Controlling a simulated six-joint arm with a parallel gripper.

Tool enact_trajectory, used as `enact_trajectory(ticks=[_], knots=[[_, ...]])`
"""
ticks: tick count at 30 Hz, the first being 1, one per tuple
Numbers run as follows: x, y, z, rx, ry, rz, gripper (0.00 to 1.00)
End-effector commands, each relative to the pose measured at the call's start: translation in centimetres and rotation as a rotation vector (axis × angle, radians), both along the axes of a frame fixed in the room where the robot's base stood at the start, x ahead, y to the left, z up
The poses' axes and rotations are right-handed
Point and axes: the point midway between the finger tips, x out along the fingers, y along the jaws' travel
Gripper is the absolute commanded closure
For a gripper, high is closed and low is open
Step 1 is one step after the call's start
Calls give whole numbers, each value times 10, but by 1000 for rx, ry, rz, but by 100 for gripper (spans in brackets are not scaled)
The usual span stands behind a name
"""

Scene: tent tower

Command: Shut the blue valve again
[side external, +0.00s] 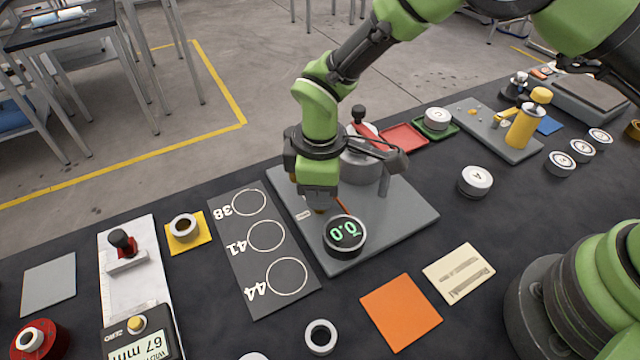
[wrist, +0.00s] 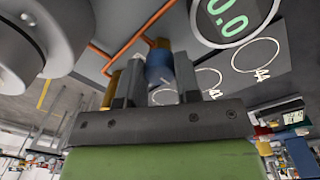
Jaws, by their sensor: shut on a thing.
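The blue valve (wrist: 159,68) shows in the wrist view between my two fingers, with a brass-coloured part at its far end. My gripper (wrist: 158,82) is shut on it. In the side external view my gripper (side external: 319,208) points down low over the grey base plate (side external: 405,219) and hides the valve. A round black gauge (side external: 345,234) beside the gripper reads 0.0 in green; it also shows in the wrist view (wrist: 232,16). Thin orange piping (wrist: 98,50) runs close to the valve.
A grey cylinder (side external: 357,166) stands on the plate just behind my gripper. A dark board (side external: 264,250) with circles marked 38, 41 and 44 lies to the left. An orange square (side external: 401,312) and a cream card (side external: 458,273) lie in front. White round weights (side external: 475,181) stand to the right.

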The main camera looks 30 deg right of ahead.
Motion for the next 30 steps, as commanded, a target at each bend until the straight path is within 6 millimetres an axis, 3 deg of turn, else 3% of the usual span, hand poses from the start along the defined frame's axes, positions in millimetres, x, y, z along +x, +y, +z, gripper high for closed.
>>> enact_trajectory(ticks=[12, 13, 16, 25, 30], knots=[[-1, -1, 0, -3, 5, 7, 93], [-1, -1, 0, -3, 5, 7, 67], [-1, 0, 0, -2, 4, 7, 44], [0, 0, 2, -1, 1, 7, 44], [0, 1, 22, 1, -2, 6, 44]])
